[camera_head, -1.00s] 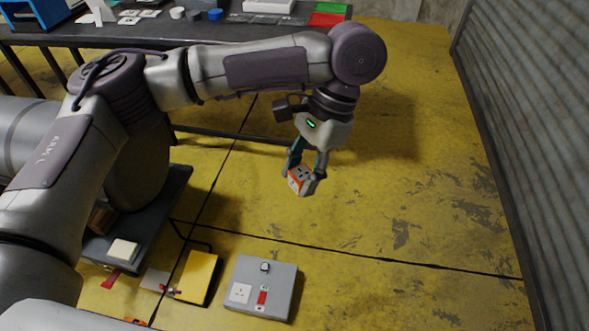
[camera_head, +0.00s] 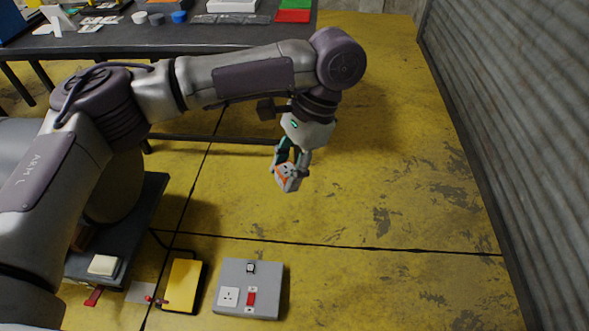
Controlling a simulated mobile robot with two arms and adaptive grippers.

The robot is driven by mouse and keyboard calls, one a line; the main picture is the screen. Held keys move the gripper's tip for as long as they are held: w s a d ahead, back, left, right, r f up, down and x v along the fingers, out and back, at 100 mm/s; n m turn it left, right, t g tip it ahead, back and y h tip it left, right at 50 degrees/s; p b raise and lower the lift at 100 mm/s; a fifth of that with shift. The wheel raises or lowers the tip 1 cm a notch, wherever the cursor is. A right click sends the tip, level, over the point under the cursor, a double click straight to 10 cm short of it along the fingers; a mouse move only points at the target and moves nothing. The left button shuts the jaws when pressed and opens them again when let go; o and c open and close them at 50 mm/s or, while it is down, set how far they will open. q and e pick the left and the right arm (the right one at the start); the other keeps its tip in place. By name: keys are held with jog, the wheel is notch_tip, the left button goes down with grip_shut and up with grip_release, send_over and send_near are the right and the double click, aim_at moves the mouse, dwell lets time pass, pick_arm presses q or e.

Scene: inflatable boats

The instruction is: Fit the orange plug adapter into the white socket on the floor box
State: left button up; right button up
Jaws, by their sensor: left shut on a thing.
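The orange and white plug adapter (camera_head: 287,178) is held in my left gripper (camera_head: 290,166), in the upper middle of the head view. The gripper is shut on it and points down, with the adapter tilted and clear above the yellow floor. The grey floor box (camera_head: 262,308) lies on the floor below, at the bottom middle. The white socket (camera_head: 229,297) is on its front left part and is empty. The adapter is above and beyond the box, well apart from it. My right gripper is not in view.
A red switch (camera_head: 251,299) and a small dark fitting (camera_head: 250,268) are on the box. A yellow case (camera_head: 182,286) lies left of it. A dark table (camera_head: 180,40) with several items stands behind. A corrugated shutter (camera_head: 510,130) bounds the right; floor between is clear.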

pick_arm(q)
jog(key=s+a+r+n+g+h, duration=0.1)
jog(key=s+a+r+n+h, duration=0.1)
jog(key=s+a+r+n, duration=0.3)
notch_tip(320, 180, up, 3)
jog(key=shift+a+r+n+g, duration=0.15)
jog(key=shift+a+n+g, duration=0.15)
jog(key=shift+a+n, duration=0.55)
jog(key=w+d+n+h, duration=0.1)
jog(key=w+d+n, duration=0.3)
jog(key=w+d, duration=0.4)
jog(key=shift+d+h, duration=0.4)
jog(key=shift+d, duration=0.65)
jog(key=shift+n, duration=0.25)
